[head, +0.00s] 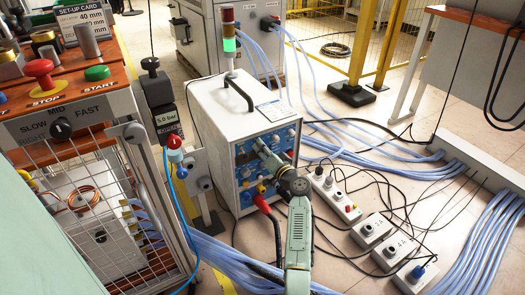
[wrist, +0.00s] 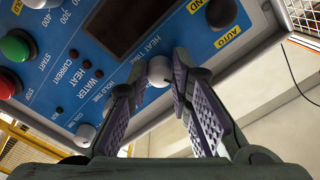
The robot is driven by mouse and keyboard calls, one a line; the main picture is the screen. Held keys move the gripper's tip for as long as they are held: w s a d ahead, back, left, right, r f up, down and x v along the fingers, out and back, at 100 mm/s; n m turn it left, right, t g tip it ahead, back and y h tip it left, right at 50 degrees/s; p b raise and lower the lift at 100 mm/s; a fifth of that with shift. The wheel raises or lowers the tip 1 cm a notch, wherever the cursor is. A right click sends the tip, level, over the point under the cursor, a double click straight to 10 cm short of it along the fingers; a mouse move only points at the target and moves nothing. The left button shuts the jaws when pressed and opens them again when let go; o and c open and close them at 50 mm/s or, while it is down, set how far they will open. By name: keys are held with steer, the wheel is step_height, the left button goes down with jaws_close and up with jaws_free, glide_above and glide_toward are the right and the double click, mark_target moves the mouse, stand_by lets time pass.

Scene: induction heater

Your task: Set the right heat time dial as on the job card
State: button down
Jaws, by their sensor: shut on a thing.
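The induction heater box (head: 235,105) is white with a blue front panel. In the wrist view the panel (wrist: 112,38) carries printed labels, among them HEAT TIME, HOLD TIME, COOL TIME, WATER and HEAT CURRENT. A white round dial (wrist: 158,70) sits by the HEAT TIME label. My gripper (wrist: 160,72) has its fingertips on either side of this dial and is shut on it. The dial's pointer and scale cannot be read. In the head view my gripper (head: 262,150) reaches the upper panel and hides part of it. A set-up card (head: 82,18) is partly visible at upper left, showing "40 mm".
A green button (wrist: 14,47) and a red button (wrist: 8,85) are at the panel's left. A dark knob (wrist: 221,13) is near AUTO. Pale blue hoses (head: 235,262) and socket boxes (head: 370,231) lie around the heater. A caged bench (head: 75,125) stands at left.

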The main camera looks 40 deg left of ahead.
steer(key=shift+r+m+p, duration=0.15)
steer(key=shift+m+p, duration=2.4)
steer(key=shift+m, duration=6.55)
steer(key=c, duration=1.4)
jaws_free()
steer(key=shift+c, duration=0.2)
